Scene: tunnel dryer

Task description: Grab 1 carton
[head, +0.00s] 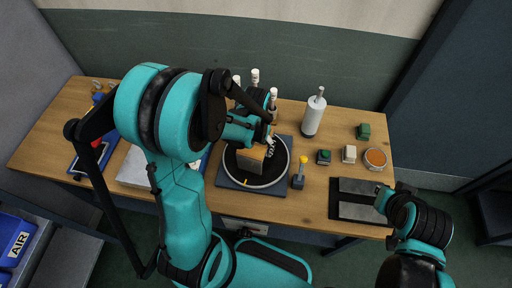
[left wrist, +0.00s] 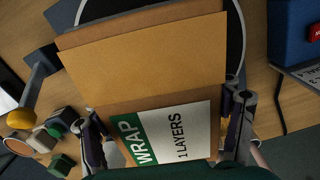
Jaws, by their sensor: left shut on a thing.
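A brown carton (head: 250,157) is at the round black turntable (head: 240,182) with a pale rim, in the middle of the table; I cannot tell whether it touches the turntable. My left gripper (head: 268,142) is shut on the carton from above, partly hidden by my arm. In the left wrist view the carton (left wrist: 150,58) fills the space between the fingers of the left gripper (left wrist: 165,115), and its label reads "WRAP 1 LAYERS". My right gripper (head: 382,198) is over the grey plate at the right; its fingers are too small to read.
A white bottle (head: 312,115) stands behind the turntable to the right. A yellow-topped lever (head: 300,172), small green and white blocks (head: 349,154) and an orange-filled dish (head: 376,158) are to the right. A grey plate (head: 356,188) lies near the front right edge.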

